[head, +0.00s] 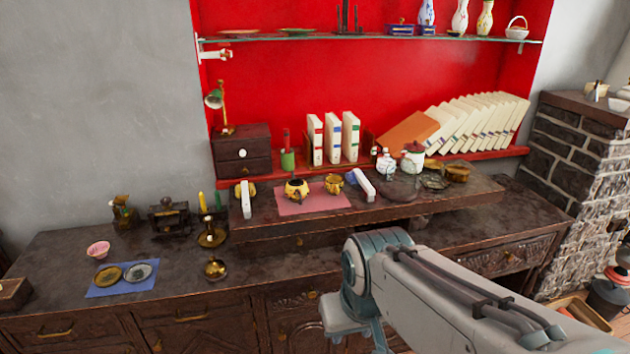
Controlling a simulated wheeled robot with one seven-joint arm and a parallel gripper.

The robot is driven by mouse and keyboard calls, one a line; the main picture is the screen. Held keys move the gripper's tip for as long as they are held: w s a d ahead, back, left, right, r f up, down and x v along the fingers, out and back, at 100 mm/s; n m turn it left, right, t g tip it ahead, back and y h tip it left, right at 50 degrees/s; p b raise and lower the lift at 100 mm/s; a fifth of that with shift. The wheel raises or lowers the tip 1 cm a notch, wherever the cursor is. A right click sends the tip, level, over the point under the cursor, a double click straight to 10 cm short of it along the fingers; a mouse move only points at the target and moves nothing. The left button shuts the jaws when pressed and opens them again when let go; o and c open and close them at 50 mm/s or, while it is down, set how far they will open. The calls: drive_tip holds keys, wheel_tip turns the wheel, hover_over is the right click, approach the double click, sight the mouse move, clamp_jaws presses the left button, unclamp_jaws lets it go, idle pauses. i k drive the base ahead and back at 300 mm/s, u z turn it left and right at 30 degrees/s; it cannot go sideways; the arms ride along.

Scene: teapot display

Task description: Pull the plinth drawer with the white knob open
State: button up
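A small dark wooden two-drawer chest (231,168) stands at the left of the red alcove, with a green lamp on top. A round white knob (242,153) sits on its front, on the upper drawer. The drawers look shut. My gripper's fingers are not in view. My grey arm comes in from the lower right and bends down out of the bottom of the head view, well to the right of and nearer than the chest. It hides part of the cabinet front.
A glass shelf (370,39) runs above.

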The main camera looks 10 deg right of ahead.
sight(254, 148)
drive_tip(key=z, duration=0.4)
drive_tip(key=i, duration=1.4)
drive_tip(key=u, duration=0.45)
